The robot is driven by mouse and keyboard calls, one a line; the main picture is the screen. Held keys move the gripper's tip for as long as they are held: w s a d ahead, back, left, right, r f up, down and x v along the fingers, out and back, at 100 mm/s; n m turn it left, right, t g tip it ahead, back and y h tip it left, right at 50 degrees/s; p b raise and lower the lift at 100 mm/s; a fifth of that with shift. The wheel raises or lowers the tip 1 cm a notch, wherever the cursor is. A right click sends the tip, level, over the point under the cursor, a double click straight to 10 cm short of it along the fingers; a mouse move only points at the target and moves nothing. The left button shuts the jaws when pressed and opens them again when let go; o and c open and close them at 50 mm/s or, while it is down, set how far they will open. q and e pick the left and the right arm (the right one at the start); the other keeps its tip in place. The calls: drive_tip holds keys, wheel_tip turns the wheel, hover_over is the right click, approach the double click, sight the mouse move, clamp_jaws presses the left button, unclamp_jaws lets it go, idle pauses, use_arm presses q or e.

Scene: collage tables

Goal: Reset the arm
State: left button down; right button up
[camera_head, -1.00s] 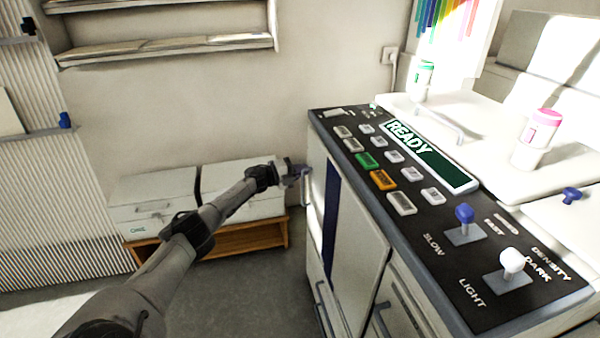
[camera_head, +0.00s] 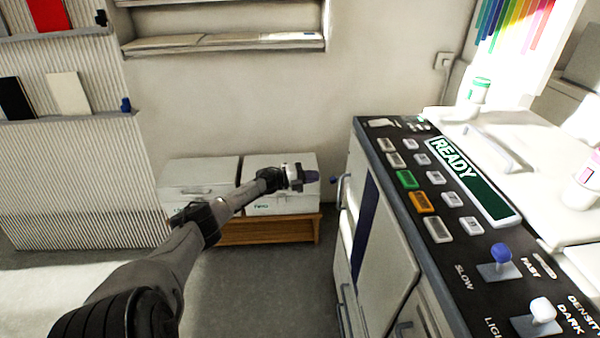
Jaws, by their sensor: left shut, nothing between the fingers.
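My left arm reaches in from the lower left of the head view. My left gripper (camera_head: 306,177) is at its far end, in front of the white boxes by the wall and left of the copier-like machine (camera_head: 385,225). The gripper is shut and empty, apart from the machine's front handle (camera_head: 339,190). My right gripper is out of the picture.
The machine's control panel (camera_head: 440,190) reads READY and carries coloured buttons and two levers. Two white boxes (camera_head: 203,174) sit on a low wooden stand (camera_head: 268,231). A ribbed rack (camera_head: 65,170) stands left. Grey floor (camera_head: 250,290) is clear between.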

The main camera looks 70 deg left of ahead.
use_arm(q)
drive_tip(key=s, duration=0.2)
drive_tip(key=s+a+p, duration=0.1)
drive_tip(key=s, duration=0.1)
drive_tip(key=shift+a, duration=0.1)
